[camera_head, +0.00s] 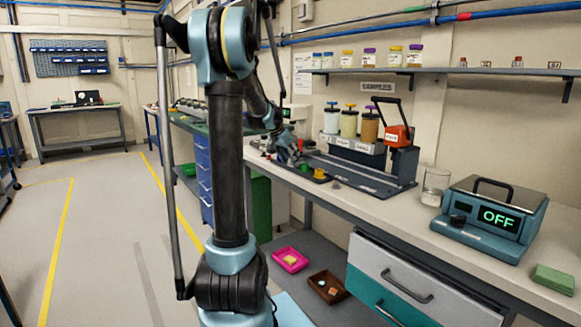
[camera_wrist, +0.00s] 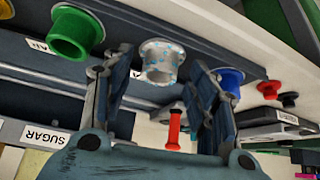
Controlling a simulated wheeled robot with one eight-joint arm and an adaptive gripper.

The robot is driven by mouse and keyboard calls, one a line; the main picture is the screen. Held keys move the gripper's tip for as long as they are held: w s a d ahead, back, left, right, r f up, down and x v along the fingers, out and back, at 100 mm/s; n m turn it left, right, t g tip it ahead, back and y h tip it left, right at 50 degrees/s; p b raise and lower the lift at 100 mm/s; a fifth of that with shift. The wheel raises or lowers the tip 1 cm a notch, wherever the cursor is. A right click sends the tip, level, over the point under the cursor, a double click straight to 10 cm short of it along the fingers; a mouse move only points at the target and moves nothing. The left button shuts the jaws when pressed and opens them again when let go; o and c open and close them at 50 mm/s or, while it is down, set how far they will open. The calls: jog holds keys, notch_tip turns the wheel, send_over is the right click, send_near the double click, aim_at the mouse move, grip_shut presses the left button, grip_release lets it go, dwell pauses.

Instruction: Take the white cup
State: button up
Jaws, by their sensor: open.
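The white cup (camera_wrist: 162,62) shows in the wrist view, pale with blue speckles. It stands in a dark rack (camera_wrist: 125,30) between a green cup (camera_wrist: 75,33) and a blue cup (camera_wrist: 230,80). My gripper (camera_wrist: 160,85) is open, with one finger to each side of the white cup in the picture. Whether the fingers touch it I cannot tell. In the head view my gripper (camera_head: 289,156) is low over the far part of the bench, and I cannot make out the white cup there.
A red cup (camera_wrist: 269,88) and a black piece (camera_wrist: 289,99) lie beyond the blue cup. A red upright piece (camera_wrist: 173,130) shows between the fingers.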

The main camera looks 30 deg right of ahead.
jog(key=c, duration=1.1)
jog(key=shift+c, duration=0.3)
